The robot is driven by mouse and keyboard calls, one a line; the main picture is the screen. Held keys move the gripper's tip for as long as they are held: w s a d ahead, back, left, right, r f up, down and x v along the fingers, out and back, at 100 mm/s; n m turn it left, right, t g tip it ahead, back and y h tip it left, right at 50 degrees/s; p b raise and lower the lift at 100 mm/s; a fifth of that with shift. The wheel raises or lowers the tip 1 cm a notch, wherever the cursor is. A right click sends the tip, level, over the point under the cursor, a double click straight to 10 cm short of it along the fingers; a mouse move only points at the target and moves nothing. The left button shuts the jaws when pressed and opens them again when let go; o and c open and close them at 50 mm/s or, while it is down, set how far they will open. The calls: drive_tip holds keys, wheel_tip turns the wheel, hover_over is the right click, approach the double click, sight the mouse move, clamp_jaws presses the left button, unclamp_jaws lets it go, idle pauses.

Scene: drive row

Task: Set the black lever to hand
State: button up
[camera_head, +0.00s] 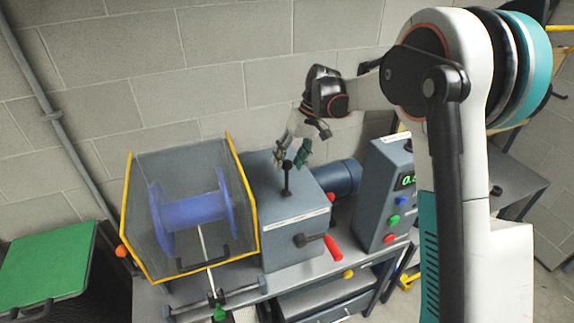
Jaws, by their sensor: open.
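The black lever (287,180) stands nearly upright on top of a grey box (300,221), with a round black knob at its top. A pale label strip runs along the box's top front edge; its words are too small to read. My gripper (290,159) is open, just above and behind the knob in the picture, with its fingers pointing down. The fingers look close to the knob, but I cannot tell whether they touch it. Nothing shows between the fingers.
Left is a yellow-edged clear guard (252,215) around a blue spool (190,215). Right are a dark motor cylinder (340,177) and a control box (382,200) with a green display and coloured buttons. A block wall stands behind.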

drive_tip(key=s+v, duration=0.1)
drive_tip(key=v, duration=0.8)
drive_tip(key=shift+w+r, duration=0.25)
drive_tip(key=shift+w, duration=0.25)
drive_tip(key=shift+s+d, duration=0.1)
drive_tip(key=shift+d, duration=0.05)
drive_tip(key=s+d+f+m+t+h+b, duration=0.1)
drive_tip(key=s+d+f+t+b, duration=0.15)
drive_tip(key=s+b, duration=0.5)
drive_tip(key=s+d+f+m+t+h+b, duration=0.1)
drive_tip(key=s+d+f+t+b, duration=0.2)
drive_tip(key=s, duration=0.8)
drive_tip(key=s+d+f+m+t+h+b, duration=0.1)
drive_tip(key=s+d+f+t+h+b, duration=0.1)
drive_tip(key=s+f+b, duration=0.6)
drive_tip(key=s+d+f+t, duration=0.1)
drive_tip(key=s+d+f, duration=0.1)
drive_tip(key=s+f, duration=0.3)
drive_tip(key=shift+s+f, duration=0.2)
drive_tip(key=shift+s, duration=0.8)
